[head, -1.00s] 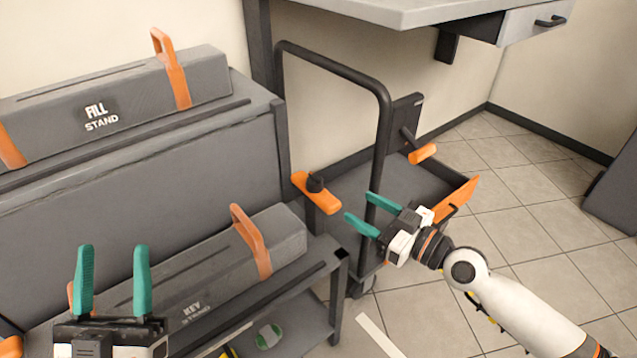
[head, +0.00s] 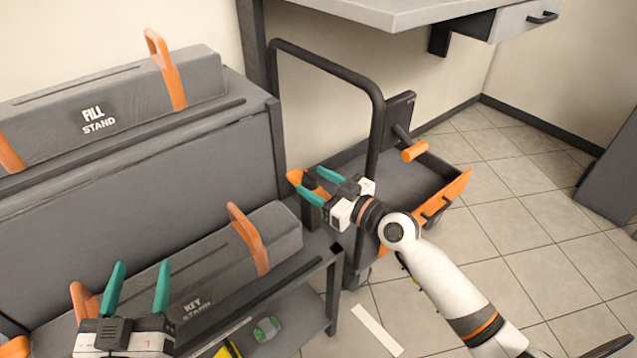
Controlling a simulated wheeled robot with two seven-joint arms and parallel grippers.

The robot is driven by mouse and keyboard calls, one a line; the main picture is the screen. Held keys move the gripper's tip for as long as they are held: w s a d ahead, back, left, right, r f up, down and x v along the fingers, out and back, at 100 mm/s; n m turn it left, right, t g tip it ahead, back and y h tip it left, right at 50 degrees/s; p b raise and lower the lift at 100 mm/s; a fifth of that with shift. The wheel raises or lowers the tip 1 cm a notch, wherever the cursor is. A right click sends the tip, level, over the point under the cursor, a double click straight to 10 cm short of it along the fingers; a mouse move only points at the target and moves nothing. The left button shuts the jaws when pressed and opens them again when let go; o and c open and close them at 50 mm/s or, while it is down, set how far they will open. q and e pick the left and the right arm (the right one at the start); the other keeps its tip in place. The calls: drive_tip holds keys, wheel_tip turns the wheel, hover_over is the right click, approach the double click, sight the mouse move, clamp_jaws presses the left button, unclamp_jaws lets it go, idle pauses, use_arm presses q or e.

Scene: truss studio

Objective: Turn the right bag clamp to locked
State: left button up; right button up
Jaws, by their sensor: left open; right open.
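An orange clamp handle (head: 295,177) sits at the near left end of the dark cart. My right gripper (head: 320,186) is open over it, with one teal finger on each side in the picture. Orange shows between the fingers; whether they touch it I cannot tell. The gripper hides most of the handle and its black knob. A second orange handle (head: 414,150) sticks out from a black plate at the cart's back, clear of both grippers. My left gripper (head: 141,268) is open and empty in front of the lower grey KEY STAND bag (head: 205,285).
A grey FILL STAND bag (head: 125,100) with orange handles lies on the upper shelf. The cart's black push bar (head: 372,125) rises just behind my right gripper. A grey worktop (head: 400,12) overhangs at the top. Tiled floor (head: 500,240) is free at the right.

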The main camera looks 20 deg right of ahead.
drive_tip(key=shift+c, duration=0.3)
clamp_jaws()
